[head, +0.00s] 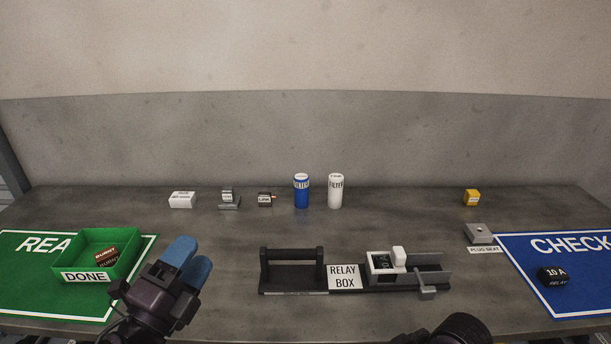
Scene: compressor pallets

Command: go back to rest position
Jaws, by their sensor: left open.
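My left gripper (187,264), with blue fingertips, is over the front left of the table, just right of the green DONE tray (88,276). It is open, and I see nothing between its fingers. A brown part marked BURNT (107,255) lies in the tray. A dark rounded part of my right arm shows at the bottom edge, right of centre; the right gripper itself is out of view.
The relay box (345,277) stands at front centre. A black 10 A relay (553,275) lies on the blue CHECK mat (587,272). A grey plug seat (480,234) is beside that mat. Blue (301,192) and white (336,192) cylinders stand at the back. The middle table is clear.

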